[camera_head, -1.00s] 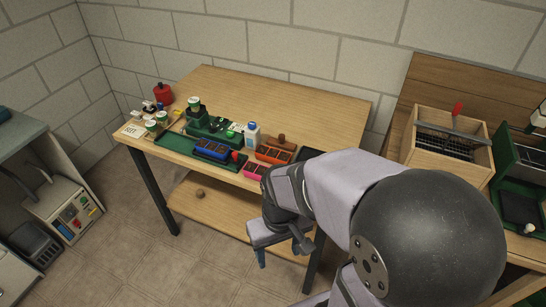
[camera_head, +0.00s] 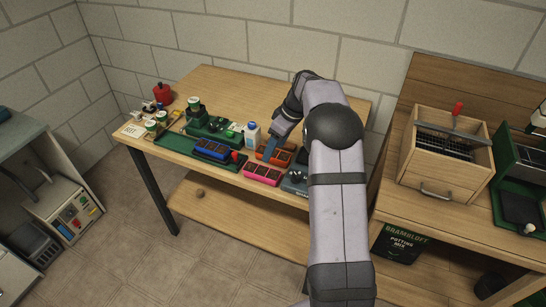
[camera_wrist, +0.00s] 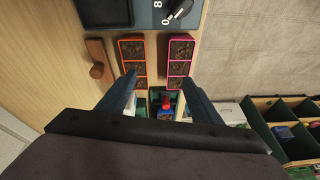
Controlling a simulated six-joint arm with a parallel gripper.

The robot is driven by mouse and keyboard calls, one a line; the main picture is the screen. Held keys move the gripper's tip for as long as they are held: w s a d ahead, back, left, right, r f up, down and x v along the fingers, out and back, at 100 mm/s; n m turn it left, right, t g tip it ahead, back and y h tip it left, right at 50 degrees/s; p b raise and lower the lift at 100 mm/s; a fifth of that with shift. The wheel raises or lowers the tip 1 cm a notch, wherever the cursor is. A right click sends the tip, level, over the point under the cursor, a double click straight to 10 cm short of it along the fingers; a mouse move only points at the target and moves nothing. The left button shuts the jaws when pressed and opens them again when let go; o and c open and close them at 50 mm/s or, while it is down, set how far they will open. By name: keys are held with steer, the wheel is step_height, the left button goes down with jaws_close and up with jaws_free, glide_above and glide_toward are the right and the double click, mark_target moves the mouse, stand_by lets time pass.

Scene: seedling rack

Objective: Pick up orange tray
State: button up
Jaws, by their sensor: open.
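The orange tray (camera_head: 284,157) holds dark soil in a row of cells and lies on the wooden table near its front right. In the wrist view the orange tray (camera_wrist: 132,50) is upper left of centre. In the wrist view my gripper (camera_wrist: 160,80) is open and empty. Its left finger overlaps the near end of the orange tray, and its right finger is by the pink tray. I cannot tell whether a finger touches either tray.
A pink tray (camera_head: 262,174) lies in front of the orange one, with a narrow gap. A blue tray (camera_head: 212,149) and a white bottle (camera_head: 252,133) are to the left. A wooden tool (camera_wrist: 97,60) lies beside the orange tray.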

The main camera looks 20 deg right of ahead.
mark_target(275, 153)
steer(key=shift+n+t, duration=0.3)
steer(key=shift+n, duration=0.5)
steer(key=w+d, duration=0.1)
steer(key=w+d+f, duration=0.1)
steer(key=w+d, duration=0.1)
steer(key=shift+w+d, duration=0.15)
steer(key=shift+d, duration=0.15)
steer(key=shift+p+x, duration=0.45)
steer(key=shift+x, duration=0.65)
steer(key=shift+a+f+p, duration=0.2)
steer(key=shift+f+p, duration=0.25)
steer(key=shift+p, duration=0.15)
steer(key=shift+p+x, duration=0.9)
steer(key=shift+x, duration=1.25)
steer(key=shift+d, duration=0.15)
steer(key=shift+c, duration=0.3)
steer(key=c, duration=1.2)
steer(key=shift+o, duration=0.2)
steer(key=shift+r, duration=0.15)
